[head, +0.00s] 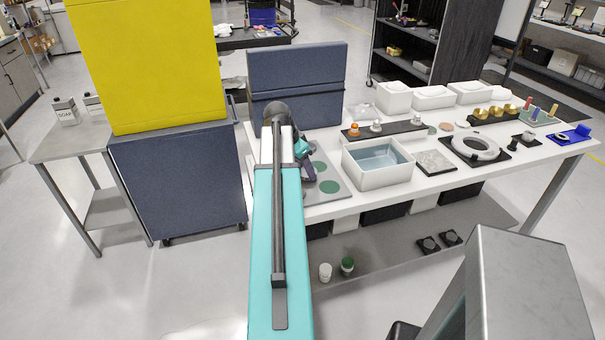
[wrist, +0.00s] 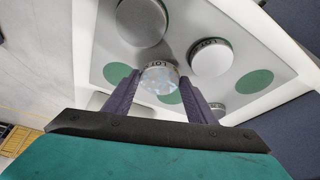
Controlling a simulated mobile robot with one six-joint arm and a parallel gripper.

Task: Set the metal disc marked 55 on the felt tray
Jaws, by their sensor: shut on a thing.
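My gripper (wrist: 160,82) is shut on a shiny round disc (wrist: 160,76), held between its two purple fingertips. The lettering on the disc's rim is too small for me to read a 55. Below it is a grey board (wrist: 92,42) with green round patches. Another silver disc (wrist: 211,57) with rim lettering and a larger disc (wrist: 141,22) stand on this board. I cannot tell whether the held disc touches the board. In the head view, my gripper (head: 305,165) is over the grey board (head: 345,197) at the table's left end; my arm hides the discs.
A blue partition (head: 297,75) stands behind the board. To the right are a white basin (head: 377,181), a speckled plate (head: 435,162) and a ring fixture (head: 476,147). A yellow box (head: 150,60) on a blue cabinet (head: 180,185) stands left of the table.

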